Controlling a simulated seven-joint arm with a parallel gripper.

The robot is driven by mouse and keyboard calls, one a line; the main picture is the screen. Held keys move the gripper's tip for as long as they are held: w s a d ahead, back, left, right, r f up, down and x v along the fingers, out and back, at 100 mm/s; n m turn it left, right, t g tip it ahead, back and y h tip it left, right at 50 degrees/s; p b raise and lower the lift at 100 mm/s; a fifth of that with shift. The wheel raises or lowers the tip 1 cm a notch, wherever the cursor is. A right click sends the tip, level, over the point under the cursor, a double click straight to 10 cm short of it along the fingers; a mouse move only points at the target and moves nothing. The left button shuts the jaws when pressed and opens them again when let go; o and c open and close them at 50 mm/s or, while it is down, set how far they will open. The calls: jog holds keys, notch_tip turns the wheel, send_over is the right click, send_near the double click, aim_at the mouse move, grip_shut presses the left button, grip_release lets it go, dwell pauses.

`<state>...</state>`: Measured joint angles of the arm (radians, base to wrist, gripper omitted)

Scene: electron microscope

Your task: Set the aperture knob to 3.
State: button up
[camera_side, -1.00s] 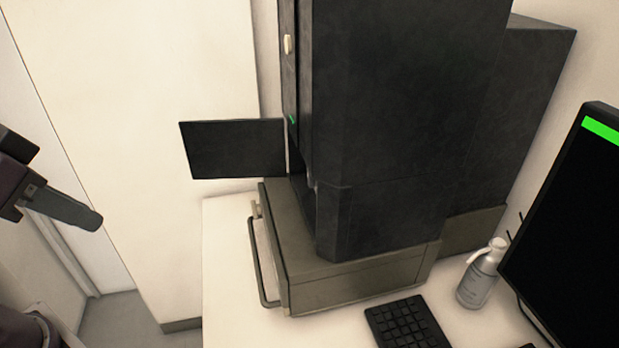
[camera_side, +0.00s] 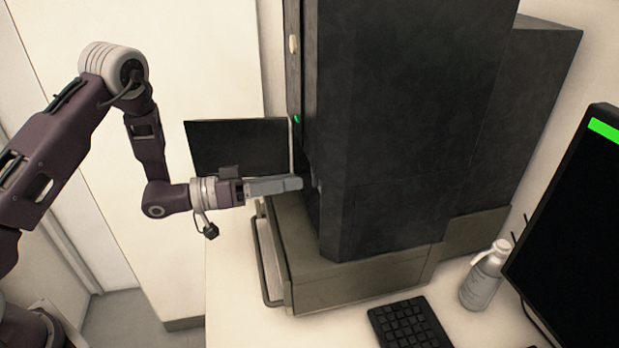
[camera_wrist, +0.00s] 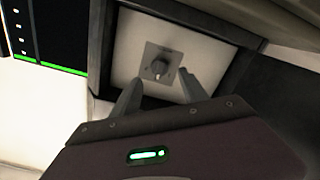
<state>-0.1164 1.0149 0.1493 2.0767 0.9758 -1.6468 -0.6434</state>
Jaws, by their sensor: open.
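The aperture knob (camera_wrist: 160,68) is a small dark round knob on a square grey plate (camera_wrist: 146,52), set in a light recessed panel. A light mark shows on its lower edge; the setting it points to is too small to read. My gripper (camera_wrist: 158,92) is open and empty in the wrist view. Its two grey fingers lie to the lower left and right of the knob, apart from it as far as I can see. In the side view my gripper (camera_side: 298,183) reaches the front opening of the dark microscope column (camera_side: 400,120); the knob is hidden there.
A dark frame (camera_wrist: 103,45) surrounds the panel. A dark flat screen (camera_side: 238,146) stands behind my gripper. The microscope base (camera_side: 360,280) has a handle (camera_side: 262,262) at the front. A keyboard (camera_side: 408,325), a bottle (camera_side: 484,275) and a monitor (camera_side: 575,220) stand to the right.

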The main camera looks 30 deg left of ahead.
jog(key=x, duration=0.5)
grip_shut()
jog(key=m, duration=1.1)
jog(key=shift+d+m, duration=0.1)
jog(key=shift+m, duration=0.2)
jog(key=shift+s+m, duration=0.1)
jog(key=shift+m, duration=0.2)
dwell(0.3)
grip_release()
